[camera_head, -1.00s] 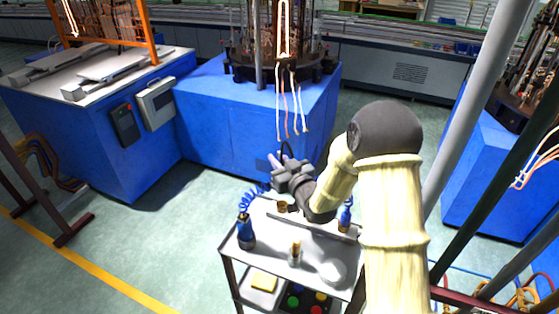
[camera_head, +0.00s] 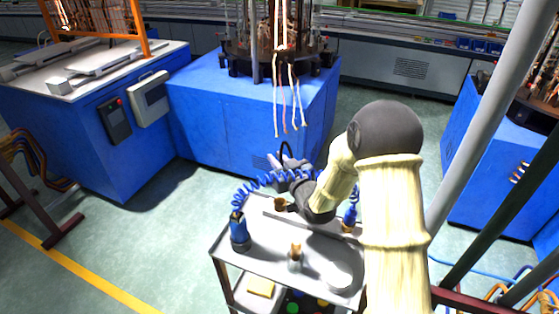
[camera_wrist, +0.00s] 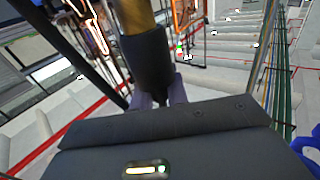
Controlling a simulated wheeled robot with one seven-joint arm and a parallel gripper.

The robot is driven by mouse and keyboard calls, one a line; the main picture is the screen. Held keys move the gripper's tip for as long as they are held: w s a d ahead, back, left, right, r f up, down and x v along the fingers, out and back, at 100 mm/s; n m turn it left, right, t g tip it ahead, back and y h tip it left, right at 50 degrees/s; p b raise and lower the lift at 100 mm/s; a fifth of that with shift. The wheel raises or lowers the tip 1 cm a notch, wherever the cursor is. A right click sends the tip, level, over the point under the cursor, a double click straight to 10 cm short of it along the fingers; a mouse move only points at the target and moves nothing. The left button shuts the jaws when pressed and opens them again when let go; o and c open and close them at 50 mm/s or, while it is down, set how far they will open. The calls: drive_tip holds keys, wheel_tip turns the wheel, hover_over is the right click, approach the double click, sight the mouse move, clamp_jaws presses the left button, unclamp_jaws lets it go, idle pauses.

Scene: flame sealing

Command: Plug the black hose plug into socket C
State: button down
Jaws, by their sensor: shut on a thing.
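My gripper (camera_head: 284,168) is in the middle of the head view, in front of the central blue machine and above the far edge of the cart. In the wrist view, its purple fingertips (camera_wrist: 160,97) are shut on a dark cylinder with a brass end, which looks like the black hose plug (camera_wrist: 143,55). Small copper-coloured fittings (camera_head: 519,172) show on the right blue machine. I cannot read a letter there or tell which is socket C.
A cart (camera_head: 265,258) stands below the gripper, with a blue-handled tool (camera_head: 239,232), a small brass-topped piece (camera_head: 295,255) and another blue tool (camera_head: 349,217). A blue coiled hose (camera_head: 258,183) arches beside the gripper. Loose wires (camera_head: 292,100) hang ahead. A grey pole (camera_head: 478,100) stands right.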

drive_tip(key=shift+s+a+f, duration=0.2)
drive_tip(key=shift+a+f, duration=0.05)
drive_tip(key=shift+w+d+f+b, duration=0.1)
drive_tip(key=shift+f+b, duration=0.6)
drive_tip(key=shift+f, duration=0.6)
drive_tip(key=shift+d+f+b, duration=0.1)
drive_tip(key=shift+f+b, duration=0.55)
drive_tip(key=shift+f, duration=0.6)
drive_tip(key=shift+a, duration=0.1)
drive_tip(key=shift+f+b, duration=0.25)
drive_tip(key=shift+b, duration=0.35)
drive_tip(key=shift+b, duration=0.65)
idle(0.3)
drive_tip(key=shift+f+b, duration=1.45)
drive_tip(key=shift+b, duration=0.2)
idle(1.3)
drive_tip(key=c, duration=1.3)
unclamp_jaws()
